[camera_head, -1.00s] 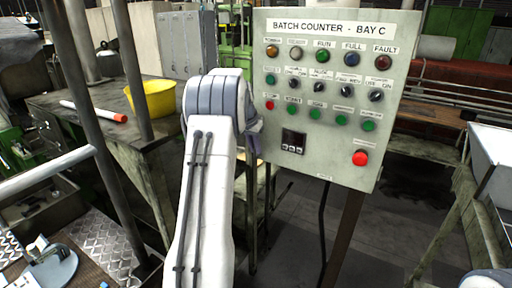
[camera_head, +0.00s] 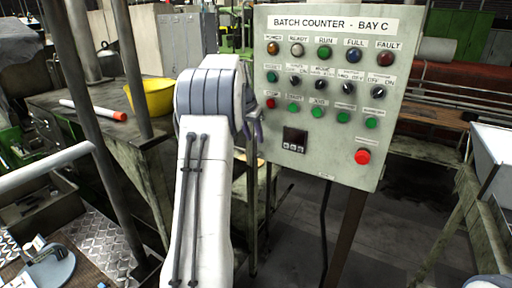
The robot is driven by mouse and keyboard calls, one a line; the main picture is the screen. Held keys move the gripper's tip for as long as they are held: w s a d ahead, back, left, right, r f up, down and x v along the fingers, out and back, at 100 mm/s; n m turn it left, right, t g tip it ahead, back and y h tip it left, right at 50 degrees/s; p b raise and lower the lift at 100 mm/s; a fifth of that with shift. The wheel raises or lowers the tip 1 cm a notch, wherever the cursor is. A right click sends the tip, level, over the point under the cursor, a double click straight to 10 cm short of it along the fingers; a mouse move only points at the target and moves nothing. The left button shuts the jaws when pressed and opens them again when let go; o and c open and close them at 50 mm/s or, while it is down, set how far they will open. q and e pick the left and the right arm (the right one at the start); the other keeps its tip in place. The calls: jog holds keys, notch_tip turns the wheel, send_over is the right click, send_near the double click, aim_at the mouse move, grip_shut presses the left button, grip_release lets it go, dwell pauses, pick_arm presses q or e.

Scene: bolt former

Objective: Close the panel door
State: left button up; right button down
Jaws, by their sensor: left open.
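The panel (camera_head: 335,165) is a pale grey-green box labelled "BATCH COUNTER - BAY C", with coloured lamps, knobs and a red mushroom button (camera_head: 362,157) on its front. It stands on a post at centre right. Its front looks flat from here, and I cannot tell how far any door stands open. My left gripper (camera_head: 256,132) is at the panel's left edge, mostly hidden behind my white left arm. A small dark finger part shows beside the edge, and contact cannot be told. My right gripper is not clearly in view.
A yellow bowl (camera_head: 152,98) and a white tube with an orange end (camera_head: 93,110) lie on a dark bench at left. Metal posts and a pale rail stand at the left. A white hopper (camera_head: 492,155) on a frame stands at right. Dark floor shows below the panel.

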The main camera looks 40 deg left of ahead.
pick_arm(q)
jog(key=v, duration=0.5)
jog(key=shift+r+b, duration=0.3)
jog(key=shift+b, duration=0.1)
pick_arm(e)
jog(key=shift+f, duration=0.7)
